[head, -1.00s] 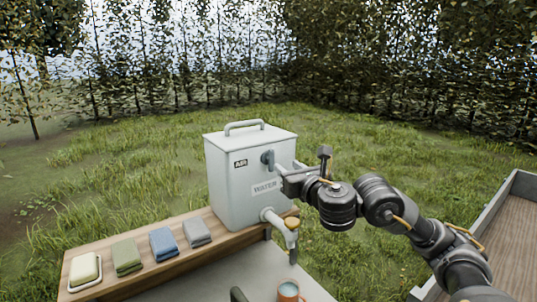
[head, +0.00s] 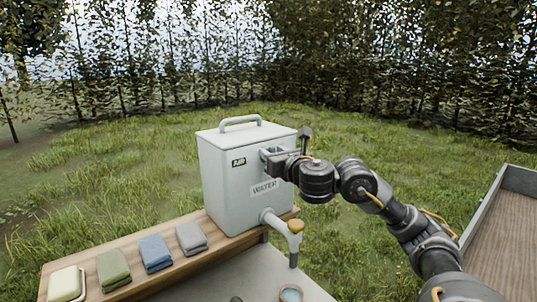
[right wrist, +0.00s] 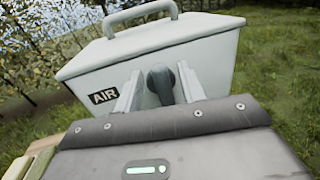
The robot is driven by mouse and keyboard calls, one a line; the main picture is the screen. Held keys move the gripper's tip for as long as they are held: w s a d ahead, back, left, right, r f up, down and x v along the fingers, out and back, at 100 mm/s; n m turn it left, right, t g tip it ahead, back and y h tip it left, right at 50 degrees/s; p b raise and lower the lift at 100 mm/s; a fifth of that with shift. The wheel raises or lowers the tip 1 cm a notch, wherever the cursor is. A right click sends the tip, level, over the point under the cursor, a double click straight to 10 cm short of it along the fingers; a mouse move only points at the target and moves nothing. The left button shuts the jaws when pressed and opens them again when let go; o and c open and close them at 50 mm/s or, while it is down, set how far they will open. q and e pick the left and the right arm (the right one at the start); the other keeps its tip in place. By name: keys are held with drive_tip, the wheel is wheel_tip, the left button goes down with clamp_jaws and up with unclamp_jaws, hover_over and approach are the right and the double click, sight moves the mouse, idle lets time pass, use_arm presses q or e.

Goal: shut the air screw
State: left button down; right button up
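The grey air screw (right wrist: 161,84) is on the front of the pale water tank (head: 226,185), beside the black AIR label (right wrist: 103,96). In the right wrist view its rounded handle stands between the two fingers of my right gripper (right wrist: 160,92). The fingers are apart, one on each side, with a narrow gap showing at each. In the head view my right gripper (head: 274,157) is at the tank's upper front and mostly hides the screw. My left gripper is not clearly in view.
The tank stands on a wooden shelf (head: 135,262) with a soap dish and several folded cloths. Below the WATER label is a spout with a yellow-topped tap (head: 296,226). A cup (head: 291,293) of water is below it. A wooden-floored trailer (head: 500,225) lies right.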

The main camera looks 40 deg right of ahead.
drive_tip(key=shift+d, duration=0.1)
drive_tip(key=shift+s, duration=0.1)
clamp_jaws()
use_arm(q)
drive_tip(key=shift+s, duration=0.1)
drive_tip(key=shift+r, duration=0.15)
use_arm(e)
drive_tip(key=shift+r, duration=0.1)
